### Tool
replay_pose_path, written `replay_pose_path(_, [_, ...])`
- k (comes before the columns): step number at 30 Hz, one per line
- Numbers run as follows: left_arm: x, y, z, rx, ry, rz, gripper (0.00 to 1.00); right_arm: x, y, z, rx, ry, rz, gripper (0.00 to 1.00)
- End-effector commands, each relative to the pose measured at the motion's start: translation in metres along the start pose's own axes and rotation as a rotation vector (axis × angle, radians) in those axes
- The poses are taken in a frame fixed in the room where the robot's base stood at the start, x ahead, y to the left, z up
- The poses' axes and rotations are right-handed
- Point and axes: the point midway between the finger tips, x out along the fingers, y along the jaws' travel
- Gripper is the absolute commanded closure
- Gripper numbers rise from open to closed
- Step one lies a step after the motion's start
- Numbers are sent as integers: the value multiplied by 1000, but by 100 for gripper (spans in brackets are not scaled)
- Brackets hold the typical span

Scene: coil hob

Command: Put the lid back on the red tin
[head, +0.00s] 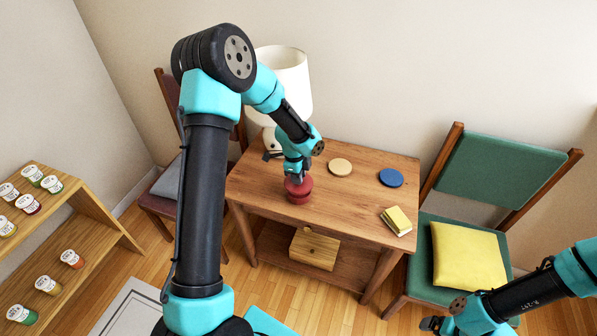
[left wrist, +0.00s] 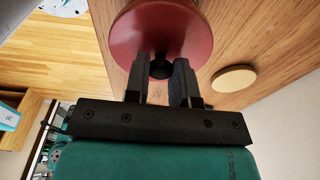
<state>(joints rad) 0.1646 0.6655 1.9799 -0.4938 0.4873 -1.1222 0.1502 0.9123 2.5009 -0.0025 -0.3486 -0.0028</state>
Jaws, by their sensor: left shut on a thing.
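My left gripper (head: 296,178) reaches down over the wooden table and is shut on the dark knob of the red lid (left wrist: 140,35). In the left wrist view its fingers (left wrist: 162,80) close around the knob. The red tin (head: 299,198) stands upright near the table's front left part, directly under the lid. The lid hides the tin's opening, and I cannot tell whether lid and tin touch. My right gripper (head: 433,325) is low at the bottom right, away from the table, and its jaws are too unclear to read.
On the table (head: 340,205) lie a tan disc (head: 340,167), a blue disc (head: 391,177) and a yellow block (head: 397,220). A white lamp (head: 286,82) stands behind my left arm. Chairs flank the table; a shelf with jars (head: 90,235) stands left.

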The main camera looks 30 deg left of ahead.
Motion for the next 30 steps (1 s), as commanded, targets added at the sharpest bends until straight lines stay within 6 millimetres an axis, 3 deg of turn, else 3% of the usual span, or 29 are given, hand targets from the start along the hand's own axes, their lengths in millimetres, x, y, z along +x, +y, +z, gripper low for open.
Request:
replay_pose_path(10, [22,0,2,1,0,0,99,0,0,0,0,0,0,9])
replay_pose_path(30, [25,0,3,1,0,-1,99,0,0,0,0,0,0,9])
